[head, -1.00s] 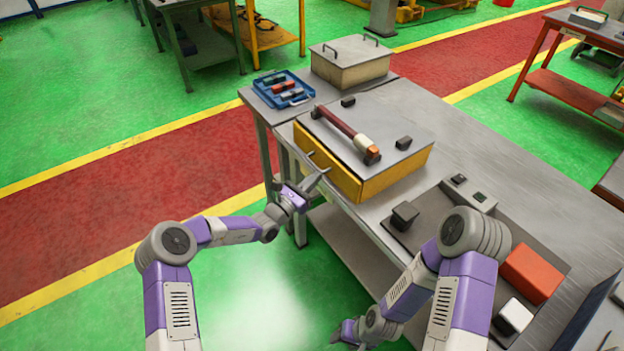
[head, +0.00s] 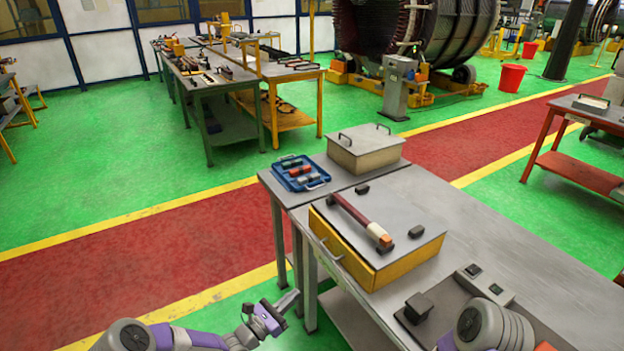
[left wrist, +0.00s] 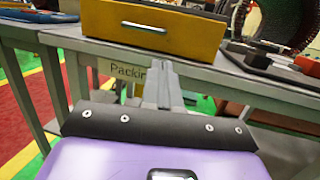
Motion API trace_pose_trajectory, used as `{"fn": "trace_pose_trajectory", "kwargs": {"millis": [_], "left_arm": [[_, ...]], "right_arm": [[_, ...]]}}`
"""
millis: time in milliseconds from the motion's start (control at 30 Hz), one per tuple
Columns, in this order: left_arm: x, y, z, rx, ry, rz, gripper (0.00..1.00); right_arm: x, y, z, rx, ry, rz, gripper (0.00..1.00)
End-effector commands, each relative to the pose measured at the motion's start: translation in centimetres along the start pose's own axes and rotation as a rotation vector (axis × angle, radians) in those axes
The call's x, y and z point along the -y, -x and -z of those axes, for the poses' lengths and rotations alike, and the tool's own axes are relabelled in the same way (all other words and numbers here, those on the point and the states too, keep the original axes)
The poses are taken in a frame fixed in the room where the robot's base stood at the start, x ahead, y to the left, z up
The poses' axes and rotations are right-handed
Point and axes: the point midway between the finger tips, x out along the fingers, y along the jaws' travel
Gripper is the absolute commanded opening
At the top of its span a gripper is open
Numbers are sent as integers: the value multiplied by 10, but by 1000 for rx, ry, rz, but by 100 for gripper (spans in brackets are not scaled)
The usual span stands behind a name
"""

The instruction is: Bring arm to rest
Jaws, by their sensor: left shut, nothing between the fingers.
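My left gripper (head: 284,306) is shut and empty at the lower middle of the head view. It is in the air beside the left end of the grey workbench (head: 500,240), apart from it. In the left wrist view its closed fingers (left wrist: 163,84) point toward the bench front, below the yellow drawer (left wrist: 150,28). Of my right arm only a rounded grey joint (head: 482,325) shows at the bottom of the head view; its gripper is out of view.
Open green floor (head: 130,200) lies left of the bench.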

Motion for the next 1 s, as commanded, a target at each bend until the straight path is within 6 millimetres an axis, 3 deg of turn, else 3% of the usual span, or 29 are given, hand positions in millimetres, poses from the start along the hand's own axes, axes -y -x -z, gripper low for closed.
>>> {"fn": "trace_pose_trajectory", "kwargs": {"millis": [133, 267, 400, 500, 600, 733, 833, 1000], "left_arm": [[32, 2, 14, -70, -18, 109, 0], [100, 23, 47, -234, -84, 362, 0], [176, 82, 91, -456, -236, 708, 0], [208, 134, 116, -589, -387, 934, 0], [222, 184, 134, -689, -571, 1132, 0], [221, 234, 148, -760, -855, 1341, 0], [213, 255, 152, -763, -1077, 1446, 0], [204, 263, 149, -704, -1370, 1518, 0]], "right_arm": [[0, 0, 0, 0, 0, 0, 53], [0, 0, 0, 0, 0, 0, 53], [0, 0, 0, 0, 0, 0, 53], [0, 0, 0, 0, 0, 0, 53], [0, 0, 0, 0, 0, 0, 53], [0, 0, 0, 0, 0, 0, 53], [0, 0, 0, 0, 0, 0, 53], [0, 0, 0, 0, 0, 0, 53]]}}
